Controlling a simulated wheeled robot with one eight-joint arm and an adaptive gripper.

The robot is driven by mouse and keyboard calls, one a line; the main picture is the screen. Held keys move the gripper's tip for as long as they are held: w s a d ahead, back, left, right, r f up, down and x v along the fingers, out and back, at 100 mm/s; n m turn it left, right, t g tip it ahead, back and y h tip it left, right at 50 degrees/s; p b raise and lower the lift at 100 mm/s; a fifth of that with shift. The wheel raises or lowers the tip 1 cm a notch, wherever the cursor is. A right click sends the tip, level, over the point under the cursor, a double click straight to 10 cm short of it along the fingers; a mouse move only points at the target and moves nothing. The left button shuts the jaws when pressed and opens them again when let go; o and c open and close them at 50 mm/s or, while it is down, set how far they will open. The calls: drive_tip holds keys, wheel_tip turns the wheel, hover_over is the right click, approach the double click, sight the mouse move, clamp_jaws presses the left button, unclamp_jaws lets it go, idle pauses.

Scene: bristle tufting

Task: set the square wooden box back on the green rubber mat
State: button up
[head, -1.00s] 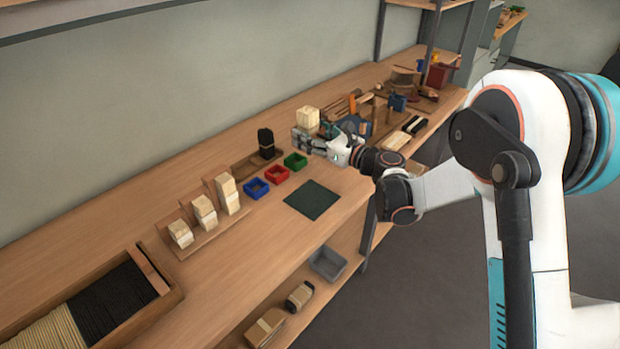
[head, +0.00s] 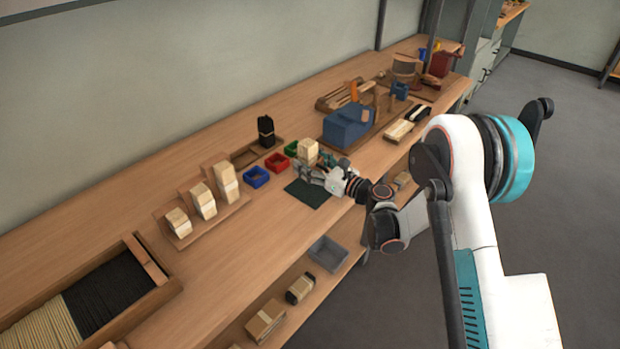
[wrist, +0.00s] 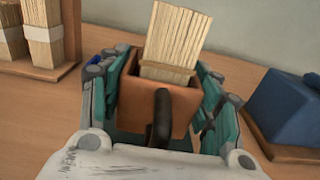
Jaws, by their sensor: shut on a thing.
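The square wooden box (wrist: 184,103) is held between the fingers of my gripper (wrist: 160,105) in the wrist view. It is brown, upright, and has a bundle of pale bristles (wrist: 175,40) standing in it. In the head view, my gripper (head: 310,170) holds it near the green rubber mat, and the pale bundle (head: 307,151) shows at its top. The dark green mat (head: 308,195) lies on the bench just in front of and below my gripper, partly hidden by it. I cannot tell whether the box is above the mat or behind its edge.
Blue (head: 256,177), red (head: 278,163) and green bins stand left of and behind my gripper. A blue machine (head: 347,126) stands to the right. A stepped rack (head: 205,220) with pale bundles is at left. The bench in front of that rack is clear.

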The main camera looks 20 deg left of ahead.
drive_tip(key=shift+f+b, duration=0.75)
drive_tip(key=shift+f, duration=1.45)
drive_tip(key=shift+f, duration=0.1)
drive_tip(key=o, duration=1.2)
drive_tip(key=shift+c, duration=0.2)
